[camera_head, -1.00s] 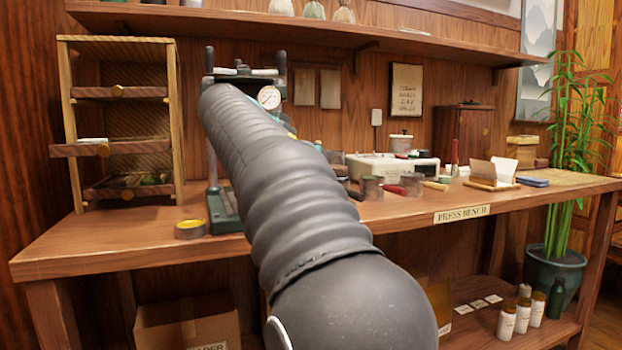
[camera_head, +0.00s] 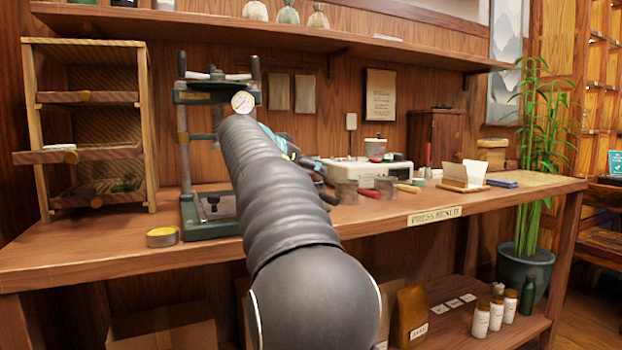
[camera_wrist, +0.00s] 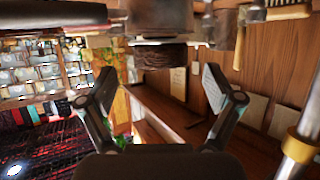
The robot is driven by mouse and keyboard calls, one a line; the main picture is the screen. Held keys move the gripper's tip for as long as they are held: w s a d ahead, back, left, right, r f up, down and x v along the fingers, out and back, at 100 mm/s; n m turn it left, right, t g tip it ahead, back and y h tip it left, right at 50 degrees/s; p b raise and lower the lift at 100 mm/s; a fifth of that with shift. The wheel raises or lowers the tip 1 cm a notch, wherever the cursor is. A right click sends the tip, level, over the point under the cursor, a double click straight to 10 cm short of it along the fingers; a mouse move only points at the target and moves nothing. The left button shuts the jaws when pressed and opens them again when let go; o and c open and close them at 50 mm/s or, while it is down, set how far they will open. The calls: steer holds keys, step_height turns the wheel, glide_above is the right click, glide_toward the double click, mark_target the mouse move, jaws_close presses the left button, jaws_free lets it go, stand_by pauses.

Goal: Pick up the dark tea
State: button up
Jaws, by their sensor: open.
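My gripper (camera_wrist: 160,88) is open in the wrist view, its two dark fingers spread wide with nothing between the tips. Just beyond them is a dark brown, rough round piece (camera_wrist: 160,55) against a grey cylinder (camera_wrist: 160,18); I cannot tell for sure that it is the dark tea. In the head view, grey cylinders (camera_head: 346,191) stand on the bench (camera_head: 300,222), right of the arm. My arm hides most of my gripper there, and no label shows which thing is the dark tea.
A green press with a gauge (camera_head: 242,102) stands left of my arm. A wooden tray rack (camera_head: 88,42) and a small yellow-topped tin (camera_head: 162,237) are further left.

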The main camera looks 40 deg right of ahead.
mark_target(312, 172)
steer(key=x, duration=0.3)
steer(key=shift+w+d, duration=0.1)
steer(key=shift+d, duration=0.15)
steer(key=shift+f, duration=0.1)
steer(key=c, duration=1)
steer(key=shift+c, duration=0.2)
